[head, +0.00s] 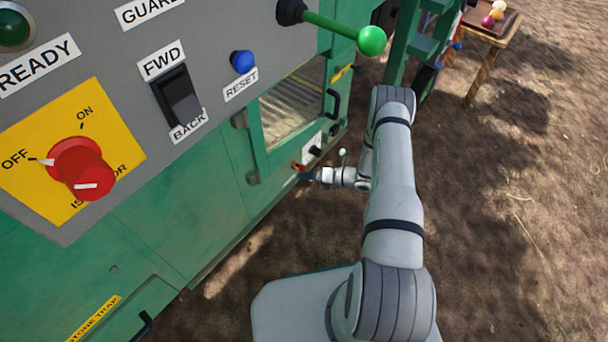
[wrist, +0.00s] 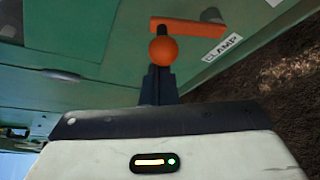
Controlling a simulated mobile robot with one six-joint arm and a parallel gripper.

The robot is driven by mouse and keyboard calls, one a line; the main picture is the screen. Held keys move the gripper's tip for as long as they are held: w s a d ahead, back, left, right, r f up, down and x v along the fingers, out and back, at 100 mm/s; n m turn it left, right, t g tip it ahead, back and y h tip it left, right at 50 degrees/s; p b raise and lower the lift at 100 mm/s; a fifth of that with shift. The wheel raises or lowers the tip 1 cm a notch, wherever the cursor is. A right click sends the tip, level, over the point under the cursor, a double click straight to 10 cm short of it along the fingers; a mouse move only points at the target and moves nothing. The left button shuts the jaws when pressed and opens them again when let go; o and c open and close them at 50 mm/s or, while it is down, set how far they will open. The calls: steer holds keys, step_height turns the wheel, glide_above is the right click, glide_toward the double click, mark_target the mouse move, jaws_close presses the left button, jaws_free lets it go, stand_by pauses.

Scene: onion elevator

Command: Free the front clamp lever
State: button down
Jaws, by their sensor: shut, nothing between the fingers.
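The clamp lever shows in the wrist view as an orange bar (wrist: 188,27) with an orange ball knob (wrist: 165,51) at its left end. A white CLAMP label (wrist: 222,48) is beside it on the green panel. In the head view a small orange part of the lever (head: 297,166) shows low on the machine's side. My gripper (head: 304,175) is at that spot. In the wrist view my dark gripper fingers (wrist: 158,84) are together, just below the ball. They appear empty; I cannot tell whether they touch the ball.
The green machine (head: 200,220) stands along the left, with a red isolator knob (head: 82,168) and a black rocker switch (head: 176,97). A green-knobbed handle (head: 371,40) sticks out above. Bare ground (head: 510,220) lies open to the right. A small wooden table (head: 487,35) stands far back.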

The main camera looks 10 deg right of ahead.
stand_by(0.4)
steer(key=s+a+f, duration=0.1)
steer(key=s+a, duration=0.2)
steer(key=f+p+v, duration=0.1)
steer(key=p+v, duration=0.1)
steer(key=v, duration=0.8)
steer(key=shift+w+d+f+p, duration=0.25)
steer(key=shift+d+p, duration=0.15)
steer(key=shift+d, duration=0.1)
